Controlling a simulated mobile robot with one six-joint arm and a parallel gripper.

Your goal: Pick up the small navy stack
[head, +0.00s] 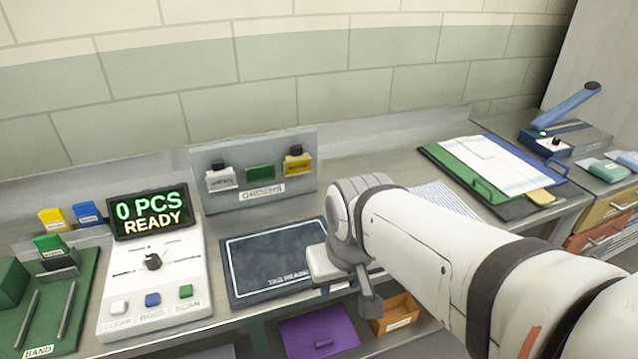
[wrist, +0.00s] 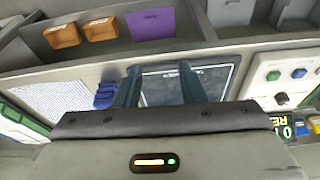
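The small navy stack (wrist: 104,96) shows in the wrist view as several blue layers, just left of my left finger and beside the dark tag reader pad (wrist: 215,92). My gripper (wrist: 158,82) is open, its two dark fingers apart with nothing held between them. The fingers overlap the pad's near part in that picture. In the head view my gripper (head: 350,285) hangs over the right edge of the pad (head: 265,282), and my arm hides most of the bench there. I cannot clearly make out the stack in the head view.
A control box (head: 155,275) reads "0 PCS READY". An orders rack (head: 252,170) stands behind the pad. A purple tray (head: 318,332) and an orange bin (head: 396,313) sit below the bench edge. Folders (head: 490,165) and a blue-handled press (head: 565,125) are at right.

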